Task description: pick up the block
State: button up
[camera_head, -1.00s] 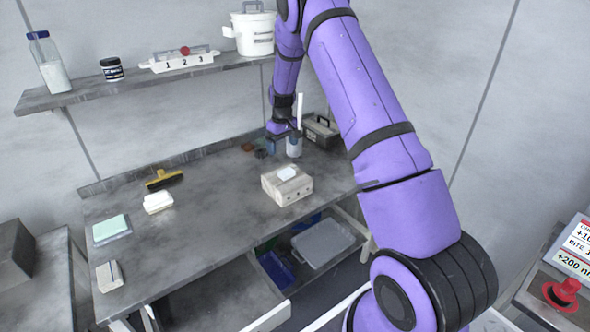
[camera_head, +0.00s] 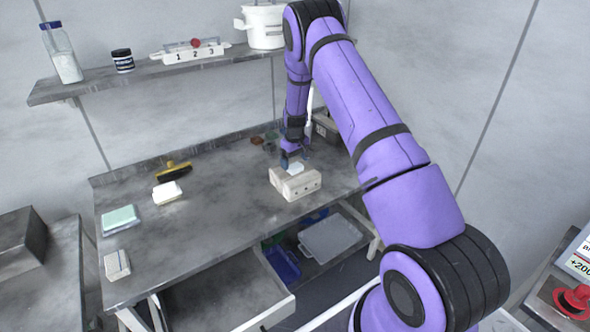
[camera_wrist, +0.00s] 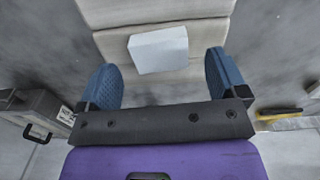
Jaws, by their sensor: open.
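A small white block (camera_head: 295,168) lies on top of a pale, larger slab-like holder (camera_head: 305,188) at the right of the workbench. In the wrist view the white block (camera_wrist: 158,50) shows ahead of my gripper (camera_wrist: 161,62), between its two blue fingers, with a gap on each side. The pale holder (camera_wrist: 110,12) spreads under and beyond it. In the head view my gripper (camera_head: 294,160) is just behind and above the block, fingers apart and empty. How high the fingertips are above the holder's top is hard to tell.
On the workbench (camera_head: 225,200) a yellow-and-black brush (camera_head: 174,171), a white piece (camera_head: 167,192), a green-topped pad (camera_head: 120,218) and a small pale piece (camera_head: 117,264) lie to the left. A dark toolbox (camera_head: 327,128) stands behind the gripper. An open drawer (camera_head: 225,300) juts out in front.

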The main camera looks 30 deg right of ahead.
notch_tip(320, 180, down, 2)
jog(key=shift+f, duration=0.25)
jog(key=shift+c, duration=0.2)
jog(key=c, duration=1)
jog(key=shift+r, duration=0.2)
